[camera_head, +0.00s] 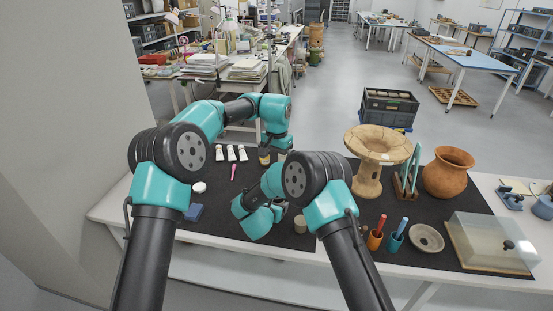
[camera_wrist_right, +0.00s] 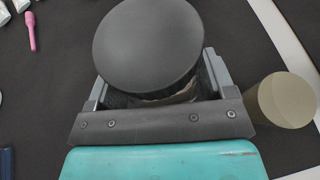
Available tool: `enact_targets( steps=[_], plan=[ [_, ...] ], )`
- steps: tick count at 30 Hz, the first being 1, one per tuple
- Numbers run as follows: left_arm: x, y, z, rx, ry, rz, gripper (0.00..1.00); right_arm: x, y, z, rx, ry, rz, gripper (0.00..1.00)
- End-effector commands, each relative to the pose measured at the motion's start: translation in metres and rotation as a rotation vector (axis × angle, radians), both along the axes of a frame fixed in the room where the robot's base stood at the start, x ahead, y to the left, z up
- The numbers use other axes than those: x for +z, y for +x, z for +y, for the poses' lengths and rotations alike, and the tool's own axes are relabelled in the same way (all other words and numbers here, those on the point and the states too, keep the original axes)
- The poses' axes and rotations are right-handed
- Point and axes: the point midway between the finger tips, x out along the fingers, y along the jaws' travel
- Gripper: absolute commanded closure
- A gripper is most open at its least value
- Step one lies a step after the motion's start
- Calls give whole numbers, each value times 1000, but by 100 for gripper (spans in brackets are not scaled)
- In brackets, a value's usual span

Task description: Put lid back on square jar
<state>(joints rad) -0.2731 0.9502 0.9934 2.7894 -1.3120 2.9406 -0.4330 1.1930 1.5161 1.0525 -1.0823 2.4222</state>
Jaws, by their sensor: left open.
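A dark object with a round, flat top (camera_wrist_right: 148,45) fills the space between the two fingers of my right gripper (camera_wrist_right: 155,84) in the right wrist view. A pale, ragged-edged patch shows under its rim. Its lower part is hidden, and I cannot tell if it is the lid or a jar. In the head view my right gripper (camera_head: 272,208) is low over the black mat. My left gripper (camera_head: 276,146) is open farther back, just by a small yellowish jar (camera_head: 264,158). Its fingers are too small to see clearly.
A beige cylinder (camera_head: 300,223) stands right of my right gripper, also in the wrist view (camera_wrist_right: 281,100). Pottery and a clear-covered box (camera_head: 490,242) occupy the right.

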Motion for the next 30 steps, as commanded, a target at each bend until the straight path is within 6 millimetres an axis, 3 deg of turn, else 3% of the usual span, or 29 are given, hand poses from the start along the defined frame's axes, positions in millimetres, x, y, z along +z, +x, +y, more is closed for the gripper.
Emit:
enact_targets(
  steps=[7, 17, 23, 30],
  plan=[
    [0, 0, 0, 0, 0, 0, 0, -1, 0, 0, 0, 0, 1, 2],
    [0, 0, 0, 0, 0, 0, 0, 1, -4, 2, 1, 0, 2, 2],
    [0, 0, 0, 0, 0, 0, 0, 10, -21, 9, 3, -2, 1, 2],
    [0, 0, 0, 0, 0, 0, 0, 26, -60, 25, 5, -1, 1, 2]
  ],
)
